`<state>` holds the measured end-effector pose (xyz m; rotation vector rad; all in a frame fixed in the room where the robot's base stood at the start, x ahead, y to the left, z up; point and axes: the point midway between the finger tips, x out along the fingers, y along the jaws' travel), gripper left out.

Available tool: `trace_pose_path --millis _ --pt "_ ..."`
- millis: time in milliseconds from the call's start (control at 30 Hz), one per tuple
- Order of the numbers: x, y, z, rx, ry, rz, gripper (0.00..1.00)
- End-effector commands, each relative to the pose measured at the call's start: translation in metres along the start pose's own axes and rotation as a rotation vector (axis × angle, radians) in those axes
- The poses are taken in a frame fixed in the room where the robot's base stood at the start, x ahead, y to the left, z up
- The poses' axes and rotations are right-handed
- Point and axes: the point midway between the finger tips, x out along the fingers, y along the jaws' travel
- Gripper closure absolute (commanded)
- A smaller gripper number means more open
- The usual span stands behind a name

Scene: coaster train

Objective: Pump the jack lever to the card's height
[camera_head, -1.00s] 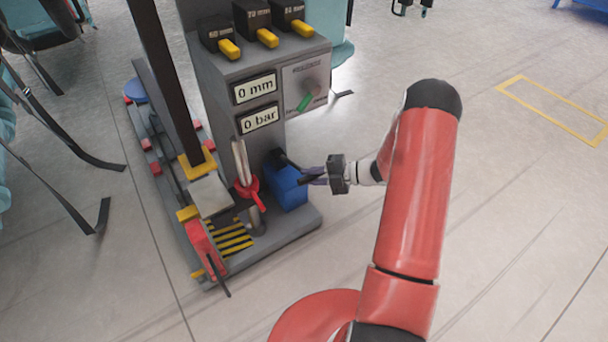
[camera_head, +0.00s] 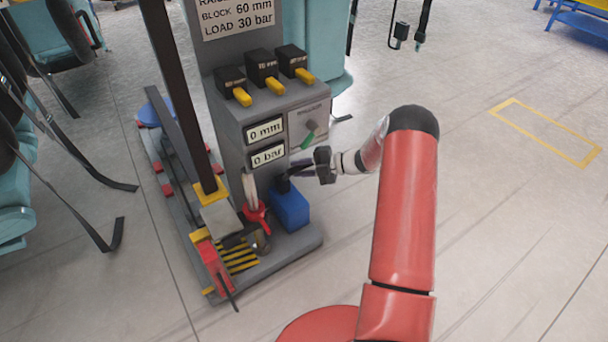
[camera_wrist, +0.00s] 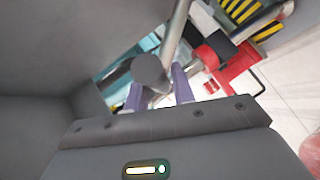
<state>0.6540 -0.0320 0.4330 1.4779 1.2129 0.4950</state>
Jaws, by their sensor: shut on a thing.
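My gripper (camera_head: 300,171) is shut on the jack lever (camera_wrist: 150,72), whose dark grip sits between my purple fingers in the wrist view. A metal rod runs up from the grip there. In the head view the lever's dark end rises from the blue pump box (camera_head: 290,208). The card (camera_head: 236,14) at the top reads "BLOCK 60 mm" and "LOAD 30 bar"; its top line is cut off. The height display (camera_head: 266,130) reads 0 mm and the pressure display (camera_head: 268,155) reads 0 bar.
Several black blocks with yellow handles (camera_head: 264,68) stand on the grey console. A red fitting (camera_head: 256,215) and a red part (camera_head: 213,264) stand low by yellow-black stripes.

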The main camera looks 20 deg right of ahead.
Motion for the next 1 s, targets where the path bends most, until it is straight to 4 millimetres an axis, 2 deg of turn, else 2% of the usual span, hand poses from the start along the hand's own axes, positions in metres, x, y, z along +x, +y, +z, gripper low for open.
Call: trace_pose_path --millis 400,433,533,833,1000 --pt "0.002 0.003 0.004 -0.007 -0.008 0.003 1.00" --pt "0.002 0.003 0.004 -0.007 -0.009 0.002 0.71" --pt "0.002 0.002 0.004 -0.006 -0.007 0.002 0.58" --pt "0.000 0.001 0.003 -0.003 -0.005 0.000 0.57" --pt "-0.020 0.001 0.004 -0.002 -0.007 0.000 0.57"
